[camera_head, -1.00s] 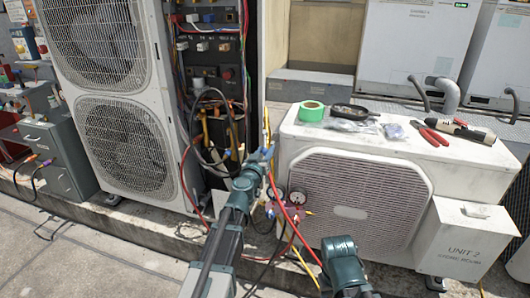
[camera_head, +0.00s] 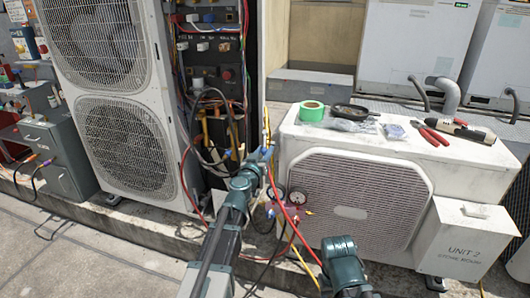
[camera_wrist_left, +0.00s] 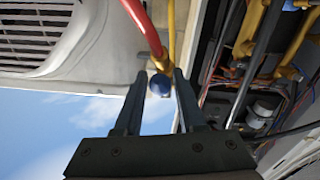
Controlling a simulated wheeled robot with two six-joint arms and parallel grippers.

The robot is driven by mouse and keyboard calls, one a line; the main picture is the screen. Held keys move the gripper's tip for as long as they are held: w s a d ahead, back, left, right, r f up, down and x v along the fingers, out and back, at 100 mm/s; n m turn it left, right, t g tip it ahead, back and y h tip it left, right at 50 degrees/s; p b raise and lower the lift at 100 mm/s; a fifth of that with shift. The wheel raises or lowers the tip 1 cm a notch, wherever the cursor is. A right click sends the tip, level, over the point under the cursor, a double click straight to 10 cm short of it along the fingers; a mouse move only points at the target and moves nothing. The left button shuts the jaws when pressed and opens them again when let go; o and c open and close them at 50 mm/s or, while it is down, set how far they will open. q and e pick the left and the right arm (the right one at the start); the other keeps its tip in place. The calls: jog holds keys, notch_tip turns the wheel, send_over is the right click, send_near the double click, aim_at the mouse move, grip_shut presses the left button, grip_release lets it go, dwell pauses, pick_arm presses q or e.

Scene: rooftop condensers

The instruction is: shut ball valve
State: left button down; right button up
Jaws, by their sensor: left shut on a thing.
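The ball valve's blue handle (camera_wrist_left: 160,86) shows in the left wrist view between the two dark fingers of my left gripper (camera_wrist_left: 159,88). A brass-coloured fitting sits just above it, where a red hose and a yellow hose meet. In the head view my left gripper (camera_head: 263,154) is at these hoses, between the tall fan unit and the low white unit. It is shut on the handle. The fingers and arm hide most of the valve in the head view, so the handle's angle cannot be told there. My right arm shows at the bottom, but its gripper is out of view.
A gauge set (camera_head: 287,196) hangs on hoses just below my left gripper. The low white condenser (camera_head: 440,170) stands to the right, with green tape (camera_head: 312,110) and red pliers (camera_head: 433,135) on top. The tall fan unit (camera_head: 120,100) and open wiring stand left.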

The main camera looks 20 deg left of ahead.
pick_arm(q)
jog(key=shift+a+m+h, duration=0.35)
jog(key=shift+m+h, duration=0.25)
jog(key=shift+m, duration=0.1)
jog(key=c, duration=0.5)
grip_release()
jog(key=shift+s, duration=0.1)
